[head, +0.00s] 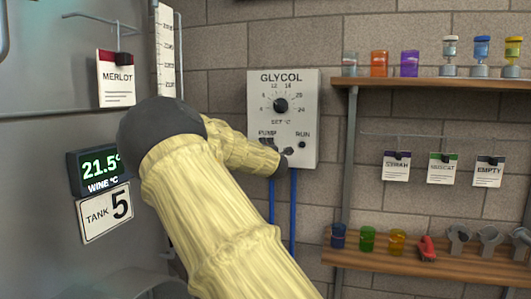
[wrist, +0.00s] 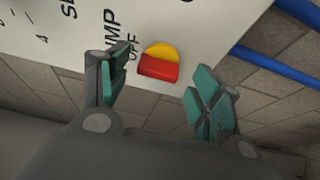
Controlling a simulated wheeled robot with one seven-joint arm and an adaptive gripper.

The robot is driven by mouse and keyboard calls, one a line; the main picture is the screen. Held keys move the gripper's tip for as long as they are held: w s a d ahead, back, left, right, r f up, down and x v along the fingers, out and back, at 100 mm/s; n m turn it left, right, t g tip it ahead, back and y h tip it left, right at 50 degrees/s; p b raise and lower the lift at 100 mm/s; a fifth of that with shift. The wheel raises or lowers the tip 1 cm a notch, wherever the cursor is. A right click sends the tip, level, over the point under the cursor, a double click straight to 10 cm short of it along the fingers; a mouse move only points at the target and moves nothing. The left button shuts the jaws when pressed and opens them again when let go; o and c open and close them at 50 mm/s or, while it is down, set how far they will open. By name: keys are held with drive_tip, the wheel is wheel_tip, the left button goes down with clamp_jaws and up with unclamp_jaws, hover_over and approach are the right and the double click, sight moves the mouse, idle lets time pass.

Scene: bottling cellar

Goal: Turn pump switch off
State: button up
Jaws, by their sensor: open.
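The grey-white glycol panel (head: 310,95) hangs on the block wall in the head view, with a black dial (head: 281,105), a PUMP label and a dark RUN lamp (head: 302,145). My arm and gripper cover part of its lower left, and the pump switch is hard to make out there. In the wrist view the pump switch (wrist: 158,67) shows as a red block with a yellow rounded part, beside the OFF lettering. My gripper (wrist: 160,65) is open, its green-padded fingers on either side of the switch with gaps. I cannot tell whether anything touches.
The steel tank (head: 40,240) with its tags and 21.5° display (head: 98,170) stands close on the left. Blue pipes (head: 293,215) run down below the panel. Wooden shelves (head: 440,262) with small jars, cards and clips are on the right.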

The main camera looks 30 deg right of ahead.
drive_tip(key=v, duration=0.6)
drive_tip(key=shift+s+a, duration=0.25)
drive_tip(key=shift+s, duration=0.1)
